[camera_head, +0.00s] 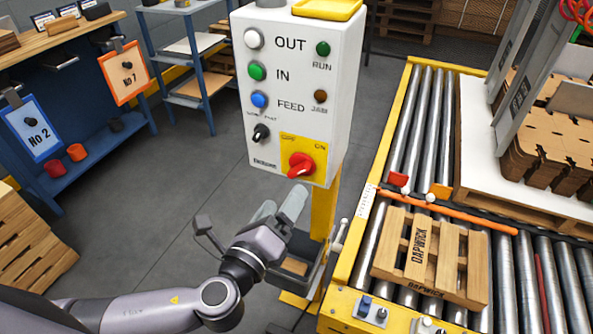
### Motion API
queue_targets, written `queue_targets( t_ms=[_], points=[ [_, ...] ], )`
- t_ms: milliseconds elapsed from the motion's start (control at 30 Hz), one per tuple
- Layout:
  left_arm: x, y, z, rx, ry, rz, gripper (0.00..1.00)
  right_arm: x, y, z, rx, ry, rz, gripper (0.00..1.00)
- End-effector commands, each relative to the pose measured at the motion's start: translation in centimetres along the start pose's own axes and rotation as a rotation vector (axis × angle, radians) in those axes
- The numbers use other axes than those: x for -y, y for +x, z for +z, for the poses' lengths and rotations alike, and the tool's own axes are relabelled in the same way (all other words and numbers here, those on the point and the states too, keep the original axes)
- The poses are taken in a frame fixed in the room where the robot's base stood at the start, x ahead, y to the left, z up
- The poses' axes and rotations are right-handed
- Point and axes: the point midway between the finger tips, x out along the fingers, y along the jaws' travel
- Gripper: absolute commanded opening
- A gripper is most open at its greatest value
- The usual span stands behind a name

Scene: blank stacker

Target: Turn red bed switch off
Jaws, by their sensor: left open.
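The red rotary switch (301,165) sits on a yellow plate (318,150) at the lower right of the white control box (262,155). Small lettering stands above the switch, with "ON" at the right; the left word is hard to read. The switch's handle looks slanted from lower left to upper right. My left gripper (281,206) is below the switch and apart from it. Its grey fingers point up towards the box, open, with nothing seen between them. My right gripper is not in view.
Above the switch are white, green and blue buttons and a black knob (261,132). A yellow post (324,212) carries the box. At the right is a roller conveyor (403,135) with a wooden pallet (449,262). A blue workbench (95,140) stands at the left, with open floor between.

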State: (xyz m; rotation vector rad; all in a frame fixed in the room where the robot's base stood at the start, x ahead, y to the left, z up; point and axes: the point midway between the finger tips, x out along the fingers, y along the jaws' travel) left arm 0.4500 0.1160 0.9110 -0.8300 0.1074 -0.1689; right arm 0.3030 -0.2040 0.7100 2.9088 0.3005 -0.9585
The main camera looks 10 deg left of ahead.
Motion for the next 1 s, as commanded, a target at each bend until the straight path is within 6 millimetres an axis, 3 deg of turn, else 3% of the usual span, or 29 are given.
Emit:
queue_targets(
  t_ms=[167,700,1000],
  points=[
    [0.4,0.5,0.6,0.022,0.057,-0.022,0.85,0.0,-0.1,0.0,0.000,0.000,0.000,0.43],
    [0.6,6.7,0.6,0.020,0.053,-0.021,0.85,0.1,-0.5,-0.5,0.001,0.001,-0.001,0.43],
    [0.5,7.2,0.6,0.018,0.052,-0.020,0.85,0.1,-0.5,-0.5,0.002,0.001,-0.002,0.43]
  ],
)
